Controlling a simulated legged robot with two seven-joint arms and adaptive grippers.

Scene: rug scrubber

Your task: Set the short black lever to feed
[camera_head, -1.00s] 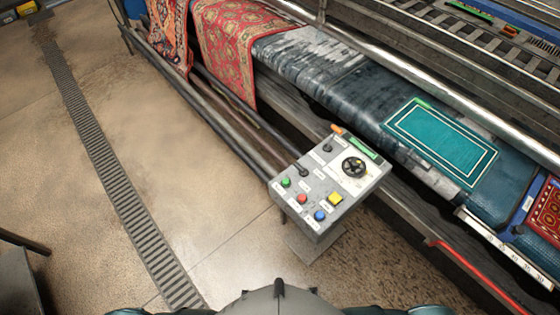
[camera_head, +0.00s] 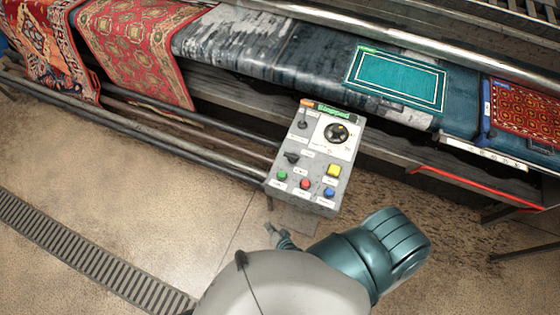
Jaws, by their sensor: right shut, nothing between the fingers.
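The grey control box (camera_head: 312,190) stands near the middle of the view. Near its top left is a black lever (camera_head: 303,120) with an upright stick; below it is a second, stubbier black lever (camera_head: 291,157). The labels beside them are too small to read, so I cannot tell which position is feed. My right gripper (camera_head: 273,229) shows small below the box, near its lower left corner, apart from both levers. It is shut and empty, partly hidden by my own body. My left gripper is out of view.
The box also has a black round dial (camera_head: 337,132), a yellow button (camera_head: 333,171), and green (camera_head: 282,175), red (camera_head: 305,183) and blue (camera_head: 329,193) buttons. Rollers and rugs (camera_head: 130,45) lie behind it. A red bar (camera_head: 470,187) runs at right. The floor at left is open.

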